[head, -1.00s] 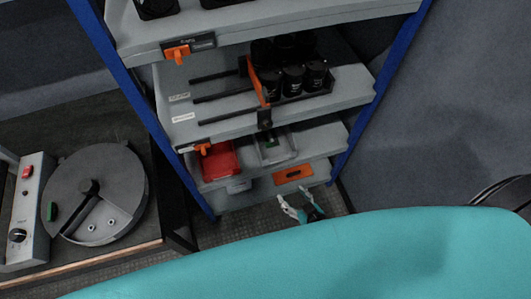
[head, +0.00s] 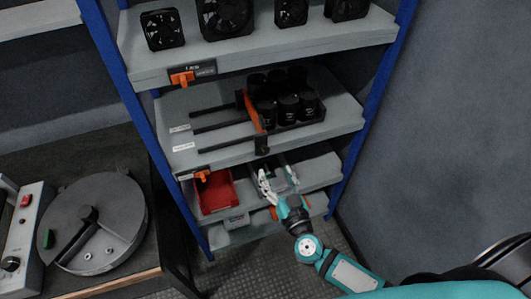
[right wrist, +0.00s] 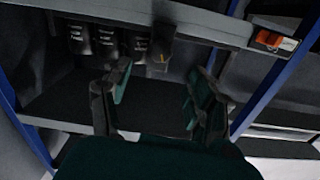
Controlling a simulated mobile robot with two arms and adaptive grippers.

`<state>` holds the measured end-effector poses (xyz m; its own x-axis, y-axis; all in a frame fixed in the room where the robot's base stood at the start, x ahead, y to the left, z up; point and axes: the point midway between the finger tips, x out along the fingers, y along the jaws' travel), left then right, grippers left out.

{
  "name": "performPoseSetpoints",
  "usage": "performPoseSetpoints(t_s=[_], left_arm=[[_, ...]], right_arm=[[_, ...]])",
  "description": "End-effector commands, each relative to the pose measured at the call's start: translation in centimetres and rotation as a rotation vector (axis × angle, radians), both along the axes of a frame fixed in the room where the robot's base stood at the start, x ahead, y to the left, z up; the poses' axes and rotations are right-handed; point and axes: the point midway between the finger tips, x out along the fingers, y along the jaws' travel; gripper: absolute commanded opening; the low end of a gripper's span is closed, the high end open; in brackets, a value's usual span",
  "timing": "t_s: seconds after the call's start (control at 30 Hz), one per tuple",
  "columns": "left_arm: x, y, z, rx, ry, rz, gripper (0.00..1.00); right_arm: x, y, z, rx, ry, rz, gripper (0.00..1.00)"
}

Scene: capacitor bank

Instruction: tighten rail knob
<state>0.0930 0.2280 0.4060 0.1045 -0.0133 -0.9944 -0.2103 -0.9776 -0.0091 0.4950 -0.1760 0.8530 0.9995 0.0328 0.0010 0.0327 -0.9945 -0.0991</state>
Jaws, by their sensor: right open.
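A black knob (head: 262,145) sits at the front edge of the middle shelf, at the end of an orange rail (head: 254,110). It also shows near the top middle of the right wrist view (right wrist: 162,48), with a small yellow mark. Several black capacitors (head: 288,106) stand in a dark tray right of the rail. My right gripper (head: 276,182) is below and slightly right of the knob, apart from it, in front of the lower shelf. In the right wrist view, its open, empty fingers (right wrist: 158,88) are spread below the knob. My left gripper is not in view.
Orange clips sit at the shelf fronts (head: 183,77) (head: 202,175). A red bin (head: 215,192) is on the lower shelf, left of my gripper. Blue uprights (head: 125,85) bound the rack. A bench with a round grey device (head: 95,222) stands at left.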

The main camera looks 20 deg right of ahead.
Motion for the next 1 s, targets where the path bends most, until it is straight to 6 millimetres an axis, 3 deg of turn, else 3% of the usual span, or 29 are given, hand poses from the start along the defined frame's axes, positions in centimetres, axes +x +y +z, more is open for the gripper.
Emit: performPoseSetpoints(t_s=[0.2,0.4,0.83,1.0], left_arm=[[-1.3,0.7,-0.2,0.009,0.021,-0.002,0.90],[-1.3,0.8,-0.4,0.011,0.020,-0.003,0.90],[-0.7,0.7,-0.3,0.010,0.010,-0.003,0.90],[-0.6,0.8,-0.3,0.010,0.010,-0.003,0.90]], right_arm=[[4.8,0.2,0.0,-0.001,-0.002,0.001,0.60],[7.7,0.3,0.0,0.000,-0.001,0.001,0.60],[8.8,0.4,0.0,0.000,0.001,0.001,0.60],[8.8,0.3,0.0,0.000,0.001,0.001,0.40]])
